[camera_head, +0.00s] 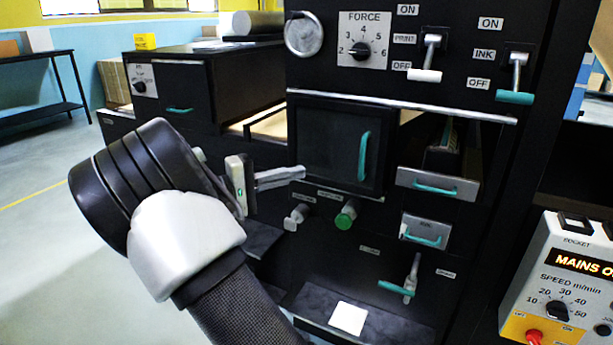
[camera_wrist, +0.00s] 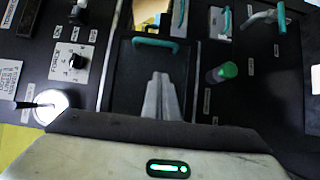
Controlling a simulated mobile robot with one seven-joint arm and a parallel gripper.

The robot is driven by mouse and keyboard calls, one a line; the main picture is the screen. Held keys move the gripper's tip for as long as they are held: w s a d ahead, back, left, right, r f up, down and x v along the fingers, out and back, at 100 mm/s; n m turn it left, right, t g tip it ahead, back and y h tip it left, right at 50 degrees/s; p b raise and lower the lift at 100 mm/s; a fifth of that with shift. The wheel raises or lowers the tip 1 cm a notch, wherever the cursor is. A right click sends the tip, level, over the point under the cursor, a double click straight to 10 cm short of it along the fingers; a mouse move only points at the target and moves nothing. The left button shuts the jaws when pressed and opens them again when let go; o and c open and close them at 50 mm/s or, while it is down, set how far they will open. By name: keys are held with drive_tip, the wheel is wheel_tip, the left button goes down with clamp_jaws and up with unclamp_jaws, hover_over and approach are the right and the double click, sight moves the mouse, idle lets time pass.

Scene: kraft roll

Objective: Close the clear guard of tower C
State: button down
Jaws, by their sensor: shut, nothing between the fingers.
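The guard (camera_head: 335,140) is a dark, see-through-looking square panel with a teal upright handle (camera_head: 365,156) near its right edge. It stands in the black machine's front, below the FORCE dial. I cannot tell whether it is fully flush. In the wrist view the guard (camera_wrist: 128,85) has its handle (camera_wrist: 155,43) at the top. My gripper (camera_head: 303,172) is shut and empty. Its tips are at the guard's lower left in the head view and overlap the panel, short of the handle, in the wrist view (camera_wrist: 160,76). Contact is unclear. No tower letter is readable.
Right of the guard are an open recess (camera_head: 425,125) and two small drawers (camera_head: 437,183) with teal handles. A green knob (camera_head: 346,214) sits below it. Levers (camera_head: 430,58) are above. A MAINS control box (camera_head: 560,275) stands at the right. Open floor lies left.

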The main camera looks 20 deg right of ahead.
drive_tip(key=s+d+b, duration=0.1)
drive_tip(key=d+b, duration=0.1)
drive_tip(key=d, duration=1.1)
drive_tip(key=shift+s, duration=0.4)
drive_tip(key=shift+s, duration=0.15)
